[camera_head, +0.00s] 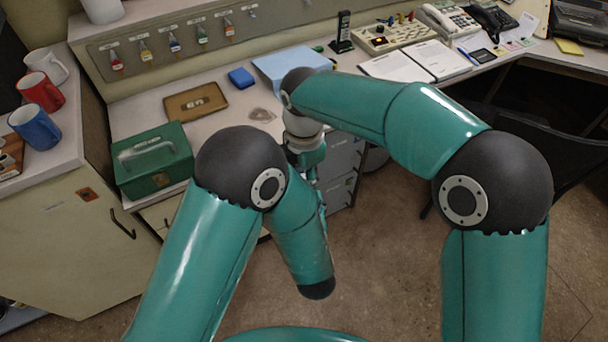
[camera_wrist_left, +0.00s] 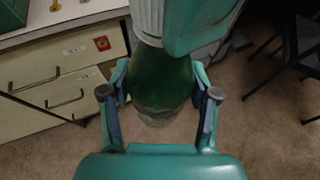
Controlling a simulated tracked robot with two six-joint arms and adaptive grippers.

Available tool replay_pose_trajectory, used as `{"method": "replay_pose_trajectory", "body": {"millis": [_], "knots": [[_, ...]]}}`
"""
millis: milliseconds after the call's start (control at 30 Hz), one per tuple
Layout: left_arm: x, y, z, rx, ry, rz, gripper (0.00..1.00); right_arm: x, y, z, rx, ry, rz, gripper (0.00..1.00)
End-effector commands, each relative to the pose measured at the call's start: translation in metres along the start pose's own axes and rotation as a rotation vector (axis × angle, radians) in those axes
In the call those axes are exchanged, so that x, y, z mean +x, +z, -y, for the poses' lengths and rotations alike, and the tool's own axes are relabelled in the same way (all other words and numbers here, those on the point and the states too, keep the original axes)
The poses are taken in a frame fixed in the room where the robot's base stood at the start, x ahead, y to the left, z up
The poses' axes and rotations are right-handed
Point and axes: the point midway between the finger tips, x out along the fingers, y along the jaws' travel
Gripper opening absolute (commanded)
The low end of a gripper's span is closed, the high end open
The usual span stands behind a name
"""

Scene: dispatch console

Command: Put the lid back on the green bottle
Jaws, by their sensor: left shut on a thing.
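The green bottle (camera_wrist_left: 160,85) is between the fingers of my left gripper (camera_wrist_left: 160,100) in the left wrist view, and the gripper is shut on it. The bottle is held above the floor in front of the desk; its upper end is covered by a ribbed pale part and a teal part of my right arm. In the head view my left gripper and the bottle are hidden behind my arm. My right gripper (camera_head: 307,160) points down by the desk's front edge, its fingertips hidden. I cannot make out the lid in either view.
The desk holds a green cash box (camera_head: 152,160), a brown tray (camera_head: 195,102), a blue box (camera_head: 241,78) and papers (camera_head: 397,66). Mugs (camera_head: 40,92) stand at the left. Drawers (camera_wrist_left: 62,75) lie left of the bottle. A dark chair (camera_head: 555,165) stands at the right.

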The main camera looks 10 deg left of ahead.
Motion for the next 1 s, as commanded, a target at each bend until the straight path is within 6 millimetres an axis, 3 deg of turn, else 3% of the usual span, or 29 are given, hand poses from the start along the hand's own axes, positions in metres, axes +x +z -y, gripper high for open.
{"method": "replay_pose_trajectory", "body": {"millis": [1000], "knots": [[-0.0004,0.0001,0.0007,0.002,-0.003,0.001,0.0,0.0008,0.0,-0.002,2.237,0.004,-0.003,0.0]]}}
